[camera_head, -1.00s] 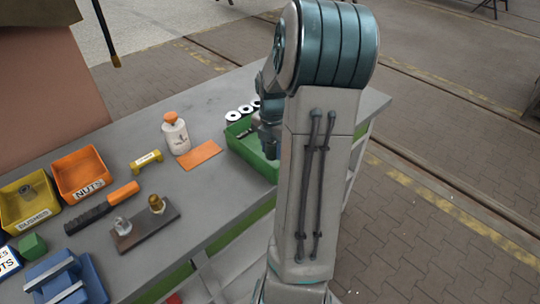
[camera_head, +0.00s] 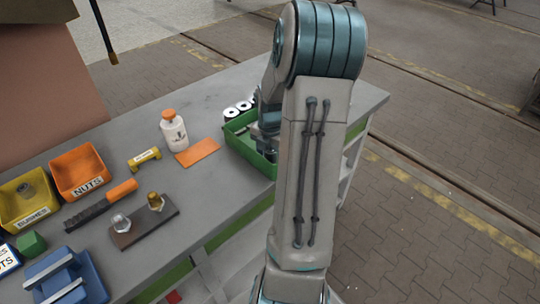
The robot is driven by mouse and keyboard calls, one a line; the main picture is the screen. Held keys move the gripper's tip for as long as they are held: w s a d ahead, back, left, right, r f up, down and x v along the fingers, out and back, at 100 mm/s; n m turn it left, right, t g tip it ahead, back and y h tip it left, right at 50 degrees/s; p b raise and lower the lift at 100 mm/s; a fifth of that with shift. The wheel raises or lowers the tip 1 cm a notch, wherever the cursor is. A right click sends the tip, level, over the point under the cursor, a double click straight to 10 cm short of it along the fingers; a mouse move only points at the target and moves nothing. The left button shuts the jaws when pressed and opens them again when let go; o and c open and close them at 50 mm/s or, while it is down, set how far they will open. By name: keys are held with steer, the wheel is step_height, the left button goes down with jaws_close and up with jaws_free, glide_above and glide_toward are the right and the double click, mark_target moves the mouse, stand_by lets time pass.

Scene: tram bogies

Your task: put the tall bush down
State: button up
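My gripper (camera_head: 267,146) is low over the green tray (camera_head: 240,143) near the far right part of the bench. My own arm covers most of it, and its fingers are hidden. I cannot see whether it is open or shut, or whether it holds the tall bush. No tall bush can be made out for certain. A small grey ring-shaped part (camera_head: 27,191) sits in the yellow bin (camera_head: 32,214) labelled BUSHES at the left.
On the grey bench (camera_head: 225,200) stand an orange NUTS bin (camera_head: 95,188), a white bottle (camera_head: 174,132), an orange card (camera_head: 198,152), a block with two fittings (camera_head: 140,226) and a blue fixture (camera_head: 65,280). White rings (camera_head: 232,112) lie behind the green tray. The bench's middle is clear.

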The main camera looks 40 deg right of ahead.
steer(key=shift+r, duration=0.1)
step_height(320, 180, up, 12)
steer(key=shift+f, duration=0.1)
steer(key=s+a+r+m+t, duration=0.1)
steer(key=s+a+r+m, duration=0.1)
steer(key=s+a+m, duration=0.4)
steer(key=s+a+r+m+t, duration=0.2)
steer(key=s+a+m, duration=0.5)
steer(key=a+m, duration=0.8)
steer(key=a, duration=0.4)
steer(key=shift+a, duration=0.2)
